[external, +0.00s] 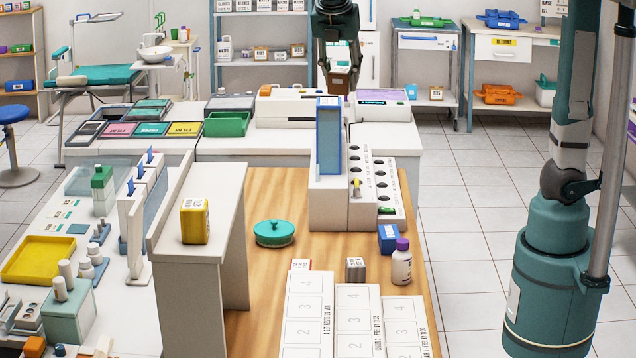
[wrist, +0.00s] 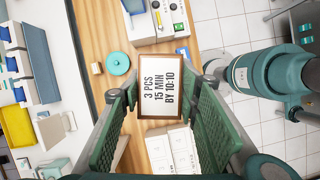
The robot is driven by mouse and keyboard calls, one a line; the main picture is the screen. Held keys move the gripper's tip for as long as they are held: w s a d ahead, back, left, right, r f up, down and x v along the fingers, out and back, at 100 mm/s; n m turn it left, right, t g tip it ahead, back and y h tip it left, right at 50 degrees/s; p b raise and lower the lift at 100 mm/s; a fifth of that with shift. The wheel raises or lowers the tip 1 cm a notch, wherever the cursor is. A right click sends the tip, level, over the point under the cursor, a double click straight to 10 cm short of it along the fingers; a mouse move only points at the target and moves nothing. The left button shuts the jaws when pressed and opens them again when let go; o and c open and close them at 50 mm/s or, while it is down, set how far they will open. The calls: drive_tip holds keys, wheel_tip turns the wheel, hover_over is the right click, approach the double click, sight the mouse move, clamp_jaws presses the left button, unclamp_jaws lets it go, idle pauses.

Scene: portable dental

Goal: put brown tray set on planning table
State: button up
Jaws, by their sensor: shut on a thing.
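My gripper (external: 339,72) is shut on a small brown block-like tray set (external: 338,84) and holds it up in the air, above the back end of the wooden table. In the wrist view my gripper (wrist: 167,95) has a finger on each side of the brown tray set (wrist: 166,86). Its face has a brown rim and a white label reading "3 PCS 15 MIN BY 10:10". The wooden table (external: 262,188) carries white numbered boards (external: 305,310) at its front. I cannot tell which surface is the planning table.
A white raised shelf (external: 215,230) bears a yellow box (external: 194,220).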

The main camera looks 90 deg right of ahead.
sight(341, 68)
drive_tip(key=r, duration=0.6)
drive_tip(key=shift+w+a+r, duration=0.15)
drive_tip(key=shift+w+a, duration=0.1)
drive_tip(key=shift+w, duration=0.05)
drive_tip(key=w+a+r+n+p, duration=0.1)
drive_tip(key=w+a+p, duration=0.4)
drive_tip(key=w+a, duration=0.75)
drive_tip(key=w+a+r+n+p, duration=0.1)
drive_tip(key=w+a+p, duration=0.4)
drive_tip(key=w+a, duration=0.7)
drive_tip(key=w+a+f+n+t+p, duration=0.1)
drive_tip(key=a+p, duration=0.1)
drive_tip(key=a, duration=0.7)
drive_tip(key=w+a+f+p, duration=0.1)
drive_tip(key=a+f, duration=0.1)
drive_tip(key=a, duration=0.7)
drive_tip(key=shift+s+f, duration=0.2)
drive_tip(key=shift+f, duration=2.1)
drive_tip(key=shift+f, duration=0.1)
drive_tip(key=shift+f, duration=3)
